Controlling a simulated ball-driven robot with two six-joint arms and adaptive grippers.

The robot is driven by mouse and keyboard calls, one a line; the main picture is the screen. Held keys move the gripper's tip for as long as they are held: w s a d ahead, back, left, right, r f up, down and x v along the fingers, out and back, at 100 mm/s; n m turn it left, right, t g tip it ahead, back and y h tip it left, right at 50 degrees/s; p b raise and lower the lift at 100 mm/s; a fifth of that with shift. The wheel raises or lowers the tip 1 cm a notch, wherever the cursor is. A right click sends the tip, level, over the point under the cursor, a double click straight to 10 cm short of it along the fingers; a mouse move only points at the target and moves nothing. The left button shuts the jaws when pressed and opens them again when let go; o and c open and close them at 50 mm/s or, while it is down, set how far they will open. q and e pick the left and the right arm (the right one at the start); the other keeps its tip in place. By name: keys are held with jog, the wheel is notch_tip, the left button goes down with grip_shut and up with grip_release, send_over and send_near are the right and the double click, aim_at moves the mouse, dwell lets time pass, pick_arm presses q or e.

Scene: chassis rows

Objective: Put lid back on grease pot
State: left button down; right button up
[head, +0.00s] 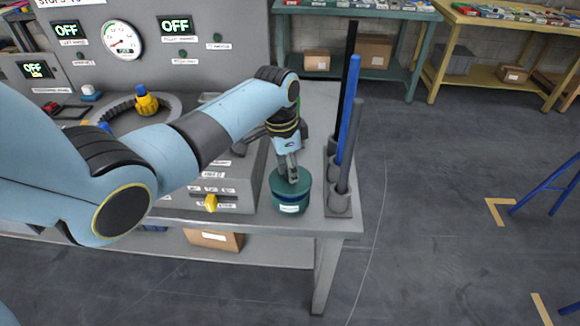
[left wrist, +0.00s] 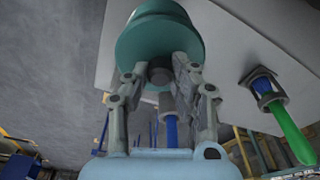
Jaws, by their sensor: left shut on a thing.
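The grease pot (head: 292,207) is a green round pot with a white label, standing near the front right corner of the grey bench. Its green lid (head: 278,180) is on top of the pot or just over it; I cannot tell whether it is fully seated. My left gripper (head: 291,180) points down at the lid's middle, shut on its knob. In the left wrist view the fingers (left wrist: 160,75) close on the dark knob under the wide green lid (left wrist: 135,45), with the pot (left wrist: 160,9) beyond it. The fingers hide part of the lid. My right gripper is not in view.
A stand (head: 339,203) with upright black and blue rods is close to the right of the pot. A grey box with a yellow knob (head: 211,203) is close to the left. The bench edge (head: 290,222) is just in front. Open floor (head: 430,200) lies to the right.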

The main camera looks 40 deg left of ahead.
pick_arm(q)
jog(key=shift+f+b, duration=0.4)
jog(key=shift+f, duration=0.4)
dwell(0.4)
jog(key=shift+f, duration=0.2)
dwell(0.6)
jog(key=c, duration=1)
grip_release()
jog(key=r, duration=0.8)
jog(key=s+r, duration=0.1)
jog(key=r, duration=0.2)
jog(key=shift+s+a+r, duration=0.1)
jog(key=shift+a+r, duration=0.3)
